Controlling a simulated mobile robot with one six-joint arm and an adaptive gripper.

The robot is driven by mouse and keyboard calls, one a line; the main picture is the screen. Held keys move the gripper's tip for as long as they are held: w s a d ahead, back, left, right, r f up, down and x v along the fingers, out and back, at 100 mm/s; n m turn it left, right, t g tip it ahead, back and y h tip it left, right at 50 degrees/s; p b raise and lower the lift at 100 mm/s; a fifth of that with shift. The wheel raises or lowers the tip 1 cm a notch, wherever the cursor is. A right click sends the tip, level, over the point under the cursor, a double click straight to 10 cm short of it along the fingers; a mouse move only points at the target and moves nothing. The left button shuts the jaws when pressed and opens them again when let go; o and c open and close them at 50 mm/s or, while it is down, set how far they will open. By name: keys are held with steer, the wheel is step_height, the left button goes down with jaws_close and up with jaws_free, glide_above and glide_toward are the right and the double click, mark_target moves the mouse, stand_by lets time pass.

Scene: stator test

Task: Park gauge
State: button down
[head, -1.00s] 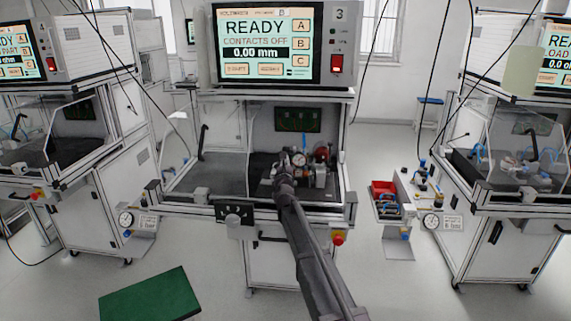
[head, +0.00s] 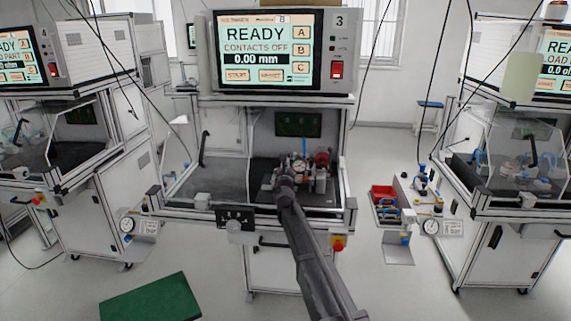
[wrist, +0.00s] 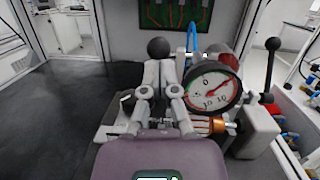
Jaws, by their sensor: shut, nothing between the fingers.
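The round dial gauge (wrist: 212,88) has a white face and a red arc. In the wrist view it stands just right of my gripper (wrist: 161,70), on the fixture. In the head view the gauge (head: 298,168) shows small on the bench. My gripper (head: 284,170) is shut and empty, with its fingertips close together. A black ball knob (wrist: 158,47) shows just beyond the fingertips; I cannot tell if they touch it. My gripper hides part of the fixture.
A second black-knobbed lever (wrist: 272,44) stands right of the gauge. The dark bench top (wrist: 60,110) is clear on the left. The screen (head: 265,48) reads READY, CONTACTS OFF, 0.00 mm. A red bin (head: 385,194) hangs right of the bench, and clear side panels flank it.

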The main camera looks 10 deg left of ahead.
steer(key=shift+w+r+p, duration=0.1)
steer(key=shift+r+p, duration=0.2)
steer(key=shift+r, duration=0.05)
steer(key=w+r+p, duration=0.1)
steer(key=r+p, duration=0.2)
steer(key=w+r+p, duration=0.1)
steer(key=r+p, duration=0.1)
steer(key=shift+w, duration=0.35)
steer(key=w+r+p, duration=0.1)
steer(key=w, duration=0.1)
steer(key=w+r+p, duration=0.2)
steer(key=shift+w, duration=0.5)
steer(key=shift+s, duration=0.1)
steer(key=shift+f, duration=0.1)
stand_by(0.9)
